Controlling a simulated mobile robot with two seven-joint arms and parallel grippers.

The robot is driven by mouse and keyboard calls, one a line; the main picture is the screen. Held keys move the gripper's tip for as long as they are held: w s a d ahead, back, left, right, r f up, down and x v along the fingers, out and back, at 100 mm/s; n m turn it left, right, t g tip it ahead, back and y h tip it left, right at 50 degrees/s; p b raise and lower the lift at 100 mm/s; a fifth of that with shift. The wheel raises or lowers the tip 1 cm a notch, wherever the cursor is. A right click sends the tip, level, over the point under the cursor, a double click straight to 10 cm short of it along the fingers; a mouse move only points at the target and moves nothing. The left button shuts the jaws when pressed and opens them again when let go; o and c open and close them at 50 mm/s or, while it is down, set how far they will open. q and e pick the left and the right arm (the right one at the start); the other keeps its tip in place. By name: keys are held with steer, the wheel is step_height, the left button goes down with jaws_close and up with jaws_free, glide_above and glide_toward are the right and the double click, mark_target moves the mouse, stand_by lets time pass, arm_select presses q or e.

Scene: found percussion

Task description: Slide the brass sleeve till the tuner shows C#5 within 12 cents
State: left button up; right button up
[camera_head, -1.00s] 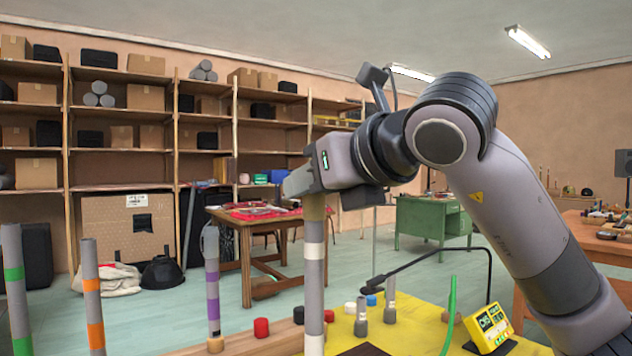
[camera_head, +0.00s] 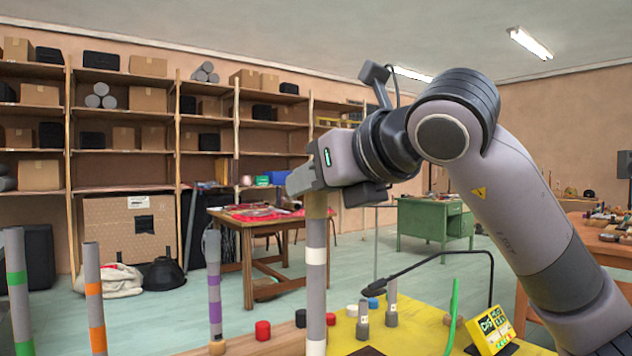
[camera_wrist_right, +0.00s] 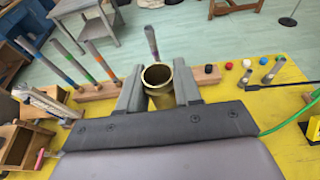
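The brass sleeve (camera_head: 316,206) sits at the top of an upright grey tube (camera_head: 316,278) with pale bands in the head view. In the right wrist view the sleeve (camera_wrist_right: 158,90) shows as an open brass ring between the two fingers. My right gripper (camera_wrist_right: 158,84) is shut on it, one finger against each side. The tuner (camera_head: 490,328) is a yellow box with a dark display at the lower right. Its display seems to read C#5 in yellow, but the smaller marks are too small to read. My left gripper is not in view.
Other banded tubes (camera_head: 93,300) stand to the left. A black microphone arm (camera_head: 430,262) reaches over the yellow tabletop (camera_head: 415,335). A green curved rod (camera_head: 453,310), small grey cylinders (camera_head: 362,318) and coloured caps (camera_head: 263,330) are nearby.

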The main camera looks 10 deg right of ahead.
steer(key=o, duration=0.5)
steer(key=v, duration=0.7)
steer(key=shift+s+d, duration=0.1)
